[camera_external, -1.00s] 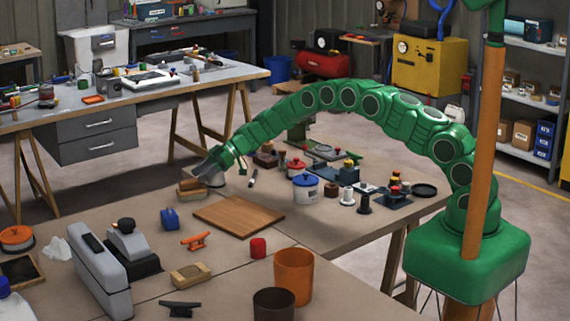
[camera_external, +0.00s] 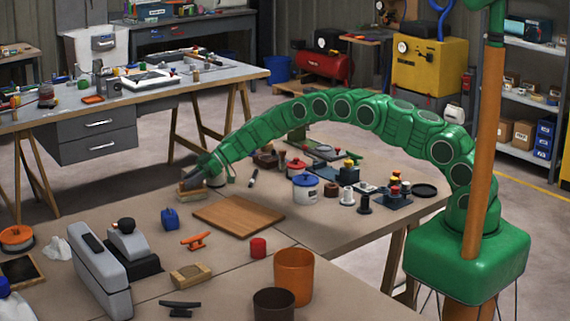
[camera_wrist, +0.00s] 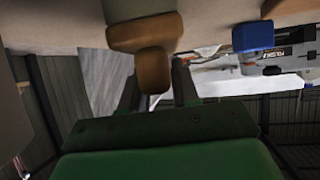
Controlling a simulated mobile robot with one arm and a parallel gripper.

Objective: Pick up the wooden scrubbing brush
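The wooden scrubbing brush (camera_external: 192,193) appears to be the small tan and brown block near the far left edge of the front table. My gripper (camera_external: 190,181) is low, right at its top, and partly hides it. In the wrist view, which is upside down, a brown wooden piece (camera_wrist: 145,38), likely the brush, has a raised part standing between my two fingers (camera_wrist: 158,88). The fingers look apart, one on each side of it, with a small gap on the right. I cannot tell whether either finger touches it.
A wooden board (camera_external: 238,216) lies to the right of the brush, and a blue block (camera_external: 170,218) stands nearer. A white tub with a blue lid (camera_external: 305,188) and several small parts are farther right. Another small wooden item (camera_external: 191,274) lies nearer the front.

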